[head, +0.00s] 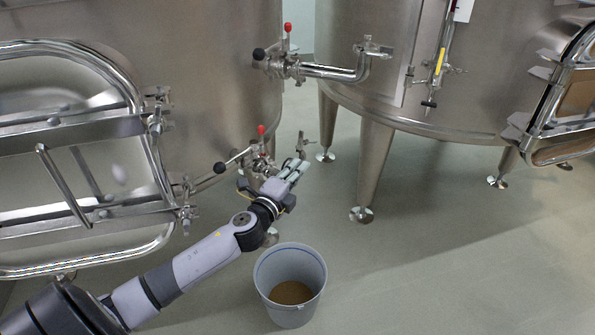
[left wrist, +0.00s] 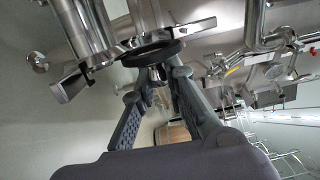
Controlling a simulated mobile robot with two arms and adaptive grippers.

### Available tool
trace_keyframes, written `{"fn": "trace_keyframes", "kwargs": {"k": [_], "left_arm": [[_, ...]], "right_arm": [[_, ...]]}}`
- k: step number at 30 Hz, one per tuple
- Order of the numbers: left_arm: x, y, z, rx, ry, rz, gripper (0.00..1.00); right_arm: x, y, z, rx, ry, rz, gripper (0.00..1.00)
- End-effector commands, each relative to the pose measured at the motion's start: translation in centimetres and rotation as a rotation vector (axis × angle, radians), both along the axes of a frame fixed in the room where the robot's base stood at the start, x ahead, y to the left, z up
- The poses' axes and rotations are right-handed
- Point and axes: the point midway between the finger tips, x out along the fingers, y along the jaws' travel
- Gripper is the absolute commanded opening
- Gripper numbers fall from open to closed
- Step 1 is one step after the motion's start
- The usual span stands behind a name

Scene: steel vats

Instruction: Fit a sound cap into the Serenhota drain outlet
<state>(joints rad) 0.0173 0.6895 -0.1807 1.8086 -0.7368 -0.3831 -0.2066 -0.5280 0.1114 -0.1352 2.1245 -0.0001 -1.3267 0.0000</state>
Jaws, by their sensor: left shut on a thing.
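My left gripper (head: 297,170) reaches in from the left, beside the lower valve (head: 260,160) of the left vat. In the left wrist view my left gripper (left wrist: 160,84) is shut on a small metal piece with a dark round disc (left wrist: 150,54), which appears to be a cap. The disc faces away from the fingers, close to metal fittings. Whether it touches the outlet I cannot tell. In the head view the gripper hides much of this spot. No name of a vat is legible. My right gripper is not in view.
A grey bucket (head: 262,275) with brown contents stands on the floor below the gripper. An upper valve with pipe (head: 335,73) juts from the left vat. An open hatch door (head: 150,150) fills the left side. The right vat's leg (head: 375,170) stands nearby. The right floor is clear.

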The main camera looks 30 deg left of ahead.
Motion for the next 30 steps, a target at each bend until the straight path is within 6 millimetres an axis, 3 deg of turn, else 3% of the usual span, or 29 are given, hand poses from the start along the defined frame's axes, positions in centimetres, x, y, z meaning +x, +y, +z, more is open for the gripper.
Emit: {"fn": "trace_keyframes", "kwargs": {"k": [17,30], "left_arm": [[0.0,0.0,0.1,-0.002,0.0,0.0,0.0],[0.0,0.0,0.0,-0.004,0.0,-0.001,0.0]], "right_arm": [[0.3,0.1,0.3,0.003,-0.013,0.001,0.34],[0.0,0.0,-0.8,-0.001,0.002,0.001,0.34]]}}
